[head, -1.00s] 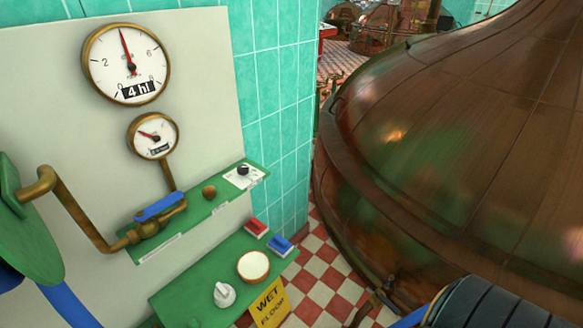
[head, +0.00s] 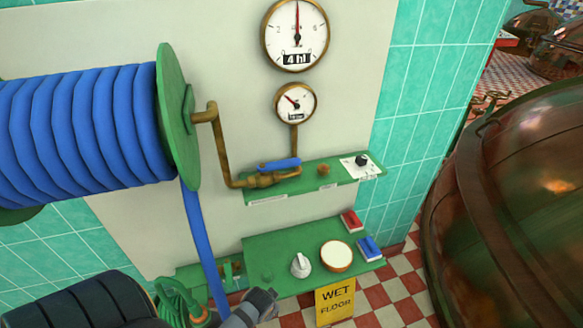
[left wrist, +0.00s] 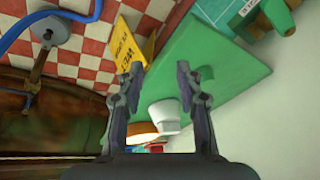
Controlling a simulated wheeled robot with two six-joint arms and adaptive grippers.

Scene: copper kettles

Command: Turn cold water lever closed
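The blue lever (head: 279,164) sits on a brass valve (head: 262,181) above the upper green shelf. Its handle lies nearly level, roughly in line with the valve body. My left gripper (head: 262,302) is low at the bottom of the head view, below and apart from the lever. In the left wrist view its two fingers (left wrist: 158,82) are open with nothing held. The lever cannot be made out in the wrist view. My right gripper is not in view.
A blue hose reel (head: 80,130) fills the left. A yellow wet-floor sign (head: 335,303) is below. A copper kettle (head: 520,220) stands right.

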